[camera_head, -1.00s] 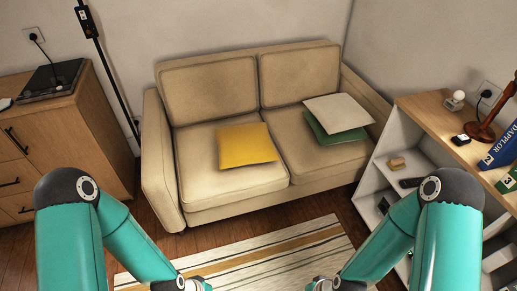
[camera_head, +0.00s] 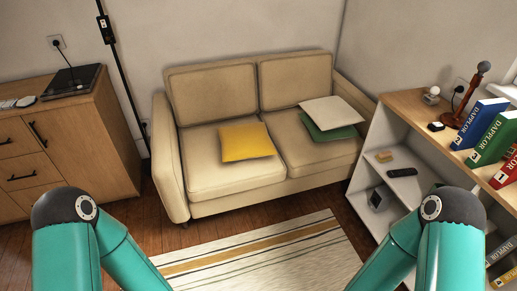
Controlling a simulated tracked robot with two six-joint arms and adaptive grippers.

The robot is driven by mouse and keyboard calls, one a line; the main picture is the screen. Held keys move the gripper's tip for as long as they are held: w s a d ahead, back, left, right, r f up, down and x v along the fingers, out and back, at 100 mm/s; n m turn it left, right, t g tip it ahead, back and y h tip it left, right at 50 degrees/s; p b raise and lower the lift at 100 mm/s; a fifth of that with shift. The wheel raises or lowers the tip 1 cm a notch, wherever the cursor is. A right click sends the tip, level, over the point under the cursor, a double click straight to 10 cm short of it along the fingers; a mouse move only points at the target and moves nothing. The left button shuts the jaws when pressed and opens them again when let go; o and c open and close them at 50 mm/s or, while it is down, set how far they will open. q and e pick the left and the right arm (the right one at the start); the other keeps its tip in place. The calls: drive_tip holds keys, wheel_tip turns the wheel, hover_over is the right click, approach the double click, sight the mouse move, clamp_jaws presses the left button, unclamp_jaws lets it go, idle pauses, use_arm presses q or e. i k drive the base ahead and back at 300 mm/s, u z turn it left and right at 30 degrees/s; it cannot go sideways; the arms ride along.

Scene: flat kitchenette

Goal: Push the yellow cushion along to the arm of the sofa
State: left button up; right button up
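The yellow cushion (camera_head: 246,142) lies flat on the seat of the beige sofa (camera_head: 230,186), over the left seat cushion and close to the gap between the two seats. The sofa's left arm (camera_head: 170,165) is to its left, with bare seat between them. The sofa's right arm (camera_head: 355,97) is beyond the other cushions. A cream cushion (camera_head: 332,112) rests on a green cushion (camera_head: 325,132) on the right seat. My two arms come in at the bottom left and bottom right. Both grippers are below the picture's edge and hidden.
A striped rug (camera_head: 270,255) lies on the wooden floor before the sofa. A wooden cabinet (camera_head: 75,150) and a lamp pole (camera_head: 122,75) stand at left. A shelf unit (camera_head: 375,140) with books and a remote (camera_head: 402,172) stands close on the right.

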sight(241, 141)
drive_tip(key=z, duration=0.1)
drive_tip(key=k, duration=0.15)
drive_tip(key=u, duration=0.3)
drive_tip(key=i, duration=0.8)
drive_tip(key=z, duration=0.1)
drive_tip(key=k, duration=1.15)
drive_tip(key=u, duration=0.25)
drive_tip(key=i, duration=1.3)
drive_tip(key=z, duration=0.3)
drive_tip(key=i, duration=1.25)
drive_tip(key=z, duration=0.95)
